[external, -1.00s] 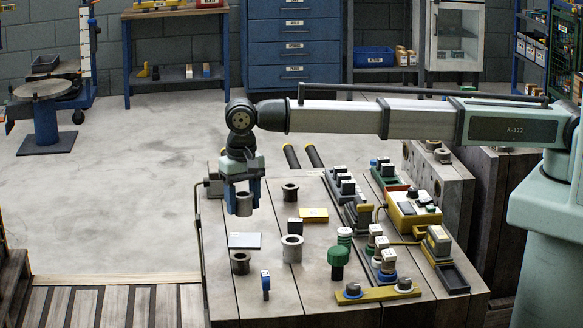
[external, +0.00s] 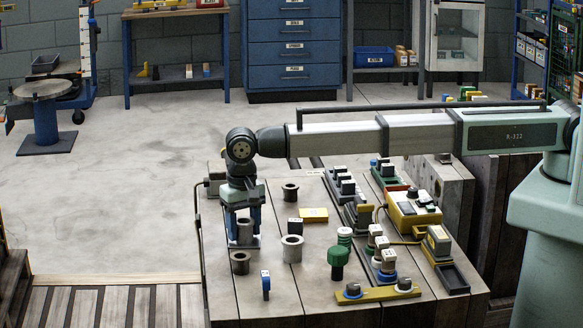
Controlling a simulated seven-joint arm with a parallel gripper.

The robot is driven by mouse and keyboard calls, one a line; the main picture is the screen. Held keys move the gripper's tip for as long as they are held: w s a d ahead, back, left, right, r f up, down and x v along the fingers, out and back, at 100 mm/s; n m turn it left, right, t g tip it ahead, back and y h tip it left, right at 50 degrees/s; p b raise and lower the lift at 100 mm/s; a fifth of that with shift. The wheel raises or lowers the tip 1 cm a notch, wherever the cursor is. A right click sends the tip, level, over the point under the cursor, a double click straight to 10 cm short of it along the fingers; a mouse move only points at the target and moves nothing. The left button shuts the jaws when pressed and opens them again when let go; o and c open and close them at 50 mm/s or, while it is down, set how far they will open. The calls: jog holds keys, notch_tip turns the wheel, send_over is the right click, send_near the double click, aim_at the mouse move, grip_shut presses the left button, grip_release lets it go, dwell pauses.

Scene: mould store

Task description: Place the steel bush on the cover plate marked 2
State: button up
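My gripper (external: 244,238), with blue fingers, points down over the near left part of the bench. It is shut on the steel bush (external: 245,231), a grey upright cylinder between the fingers. The bush is low over a pale flat plate (external: 257,244), which is mostly hidden behind the fingers and bush. I cannot tell whether the bush touches the plate. No number on this plate can be read. A yellow plate (external: 314,214) lies farther right, its marking too small to read.
A light grey bush (external: 292,250) stands just right of my gripper. Dark bushes stand in front (external: 240,264) and behind (external: 290,193). A small dark block (external: 295,226), a blue-handled piece (external: 266,284) and a green knob (external: 338,262) are nearby. The right side is crowded.

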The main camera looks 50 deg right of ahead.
jog(key=o, duration=0.5)
jog(key=shift+c, duration=0.2)
notch_tip(320, 180, up, 12)
jog(key=shift+r, duration=0.2)
dwell(0.4)
